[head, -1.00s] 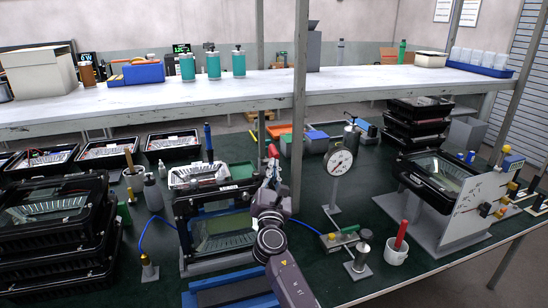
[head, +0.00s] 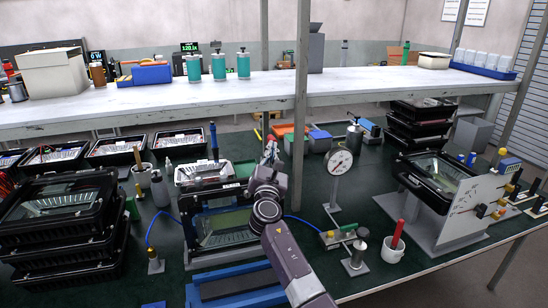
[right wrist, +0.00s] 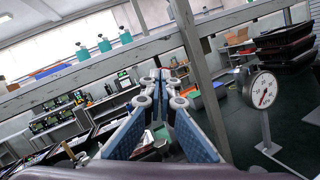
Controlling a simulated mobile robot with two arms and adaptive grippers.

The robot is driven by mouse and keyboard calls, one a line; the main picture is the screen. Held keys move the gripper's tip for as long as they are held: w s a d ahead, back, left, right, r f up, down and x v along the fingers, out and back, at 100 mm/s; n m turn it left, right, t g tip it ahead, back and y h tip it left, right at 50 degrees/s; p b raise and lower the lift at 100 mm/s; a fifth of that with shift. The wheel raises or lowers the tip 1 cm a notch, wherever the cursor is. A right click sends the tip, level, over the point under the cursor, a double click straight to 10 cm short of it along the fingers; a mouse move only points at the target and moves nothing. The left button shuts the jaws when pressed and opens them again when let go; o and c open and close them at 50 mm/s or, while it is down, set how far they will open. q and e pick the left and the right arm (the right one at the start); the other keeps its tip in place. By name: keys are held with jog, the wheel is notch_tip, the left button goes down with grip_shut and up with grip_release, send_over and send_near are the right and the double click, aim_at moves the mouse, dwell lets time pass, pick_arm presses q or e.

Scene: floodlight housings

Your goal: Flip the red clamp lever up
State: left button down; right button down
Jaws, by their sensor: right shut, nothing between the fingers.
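A black floodlight housing with a glass front (head: 225,228) stands in a fixture on the green bench, with a blue base piece (head: 238,287) in front. My right gripper (head: 270,150) is at the housing's upper right corner, pointing away from me. In the right wrist view its two blue-padded fingers (right wrist: 160,78) come together at the tips with nothing between them. I cannot make out the red clamp lever clearly now; my gripper and wrist cover that corner. My left gripper is out of view.
A dial gauge on a stand (head: 340,161) is right of my arm, and a white pot with a red handle (head: 394,250) is farther right. A grey frame post (head: 299,120) rises just behind my gripper. Stacked black housings (head: 65,225) fill the left.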

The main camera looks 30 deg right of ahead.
jog(key=w+d+r, duration=0.1)
jog(key=w+r, duration=0.4)
jog(key=shift+w+d+r+b, duration=0.15)
jog(key=shift+w+b, duration=0.2)
jog(key=shift+b, duration=0.1)
dwell(0.4)
